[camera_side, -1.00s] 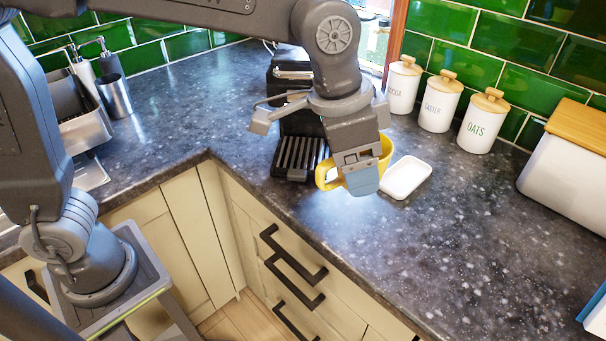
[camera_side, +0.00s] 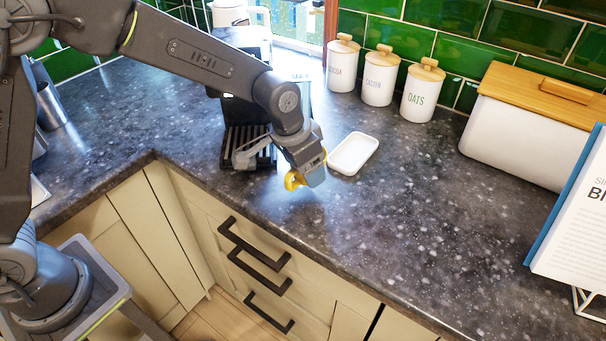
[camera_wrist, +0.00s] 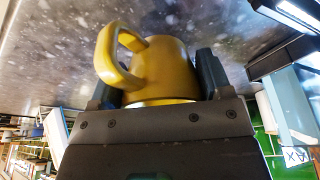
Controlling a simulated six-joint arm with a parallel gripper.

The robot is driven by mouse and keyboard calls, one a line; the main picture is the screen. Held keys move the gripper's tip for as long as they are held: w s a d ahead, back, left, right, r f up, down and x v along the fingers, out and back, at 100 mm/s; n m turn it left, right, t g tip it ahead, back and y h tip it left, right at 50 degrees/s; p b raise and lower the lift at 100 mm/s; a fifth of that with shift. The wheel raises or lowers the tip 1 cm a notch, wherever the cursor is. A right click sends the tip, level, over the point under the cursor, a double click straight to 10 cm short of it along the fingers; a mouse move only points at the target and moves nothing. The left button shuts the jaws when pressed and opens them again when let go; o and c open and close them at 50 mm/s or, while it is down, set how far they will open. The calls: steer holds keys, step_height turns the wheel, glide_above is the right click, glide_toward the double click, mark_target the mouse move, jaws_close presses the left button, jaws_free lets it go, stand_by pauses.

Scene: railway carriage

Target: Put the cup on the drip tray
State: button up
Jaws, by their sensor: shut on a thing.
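A yellow cup (camera_side: 292,181) is in my gripper (camera_side: 309,172) near the counter's front edge, largely hidden by the jaws in the side view. In the wrist view the cup (camera_wrist: 168,72) sits between the two dark fingers (camera_wrist: 165,78), with its handle toward the upper left. My gripper is shut on it. The black ribbed drip tray (camera_side: 238,147) is at the foot of the coffee machine (camera_side: 240,108), to the left of and behind the cup. Its right part is partly covered by my gripper. I cannot tell the cup's exact height above the counter.
A white dish (camera_side: 354,153) lies just right of my gripper. Several lidded white canisters (camera_side: 378,78) stand along the tiled wall. A bread bin (camera_side: 525,130) and a book on a stand (camera_side: 580,220) are at the right. The counter's middle right is clear.

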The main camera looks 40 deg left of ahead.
steer(key=shift+f, duration=1.65)
steer(key=shift+f, duration=0.1)
steer(key=o, duration=1.1)
steer(key=v, duration=1.2)
steer(key=shift+a, duration=0.1)
